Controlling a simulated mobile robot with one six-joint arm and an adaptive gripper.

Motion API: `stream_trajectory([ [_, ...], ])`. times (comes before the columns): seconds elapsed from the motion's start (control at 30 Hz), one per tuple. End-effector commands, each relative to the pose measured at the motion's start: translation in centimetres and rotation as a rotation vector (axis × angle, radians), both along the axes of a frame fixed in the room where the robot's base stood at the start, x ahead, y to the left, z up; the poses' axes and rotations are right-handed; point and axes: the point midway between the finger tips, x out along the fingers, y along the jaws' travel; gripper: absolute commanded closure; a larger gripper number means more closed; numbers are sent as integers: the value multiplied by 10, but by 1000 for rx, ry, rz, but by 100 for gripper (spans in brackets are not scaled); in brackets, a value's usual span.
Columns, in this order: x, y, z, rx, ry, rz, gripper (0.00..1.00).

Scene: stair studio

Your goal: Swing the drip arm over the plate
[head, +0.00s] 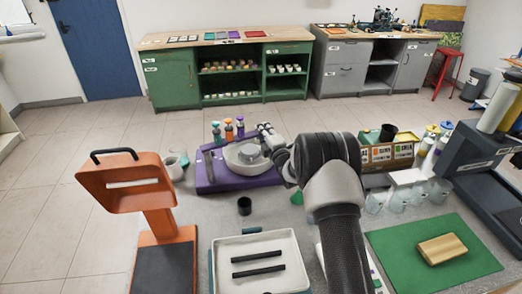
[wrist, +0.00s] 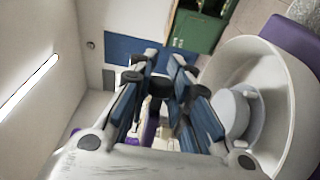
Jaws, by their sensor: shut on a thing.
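A purple base (head: 205,186) carries a white round dish (head: 232,158), with a grey upright post (head: 208,166) at its left. In the wrist view the wide white dish (wrist: 292,100) stands right of the fingers, with a smaller white round piece (wrist: 232,112) inside. My gripper (head: 268,137) is at the dish's right rear in the head view. In the wrist view my gripper (wrist: 160,88) has its fingers closed about a small dark knob (wrist: 159,84). The knob seems to belong to the drip arm, whose remaining length is hidden. Which round piece is the plate is unclear.
Pump bottles (head: 228,130) stand behind the purple base. An orange stand (head: 125,187) is at left, a white tray (head: 262,286) in front. Glass jars (head: 396,200), a box of small packs (head: 390,154) and a green mat (head: 418,262) lie to the right.

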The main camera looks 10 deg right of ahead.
Motion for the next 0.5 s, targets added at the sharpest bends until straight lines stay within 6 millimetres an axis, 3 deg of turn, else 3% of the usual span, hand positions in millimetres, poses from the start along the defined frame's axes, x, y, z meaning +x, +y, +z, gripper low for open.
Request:
stream_trajectory([
  [0.2,25,-4,-1,-1,-6,24,100],
  [0.5,39,5,1,0,-2,108,100],
])
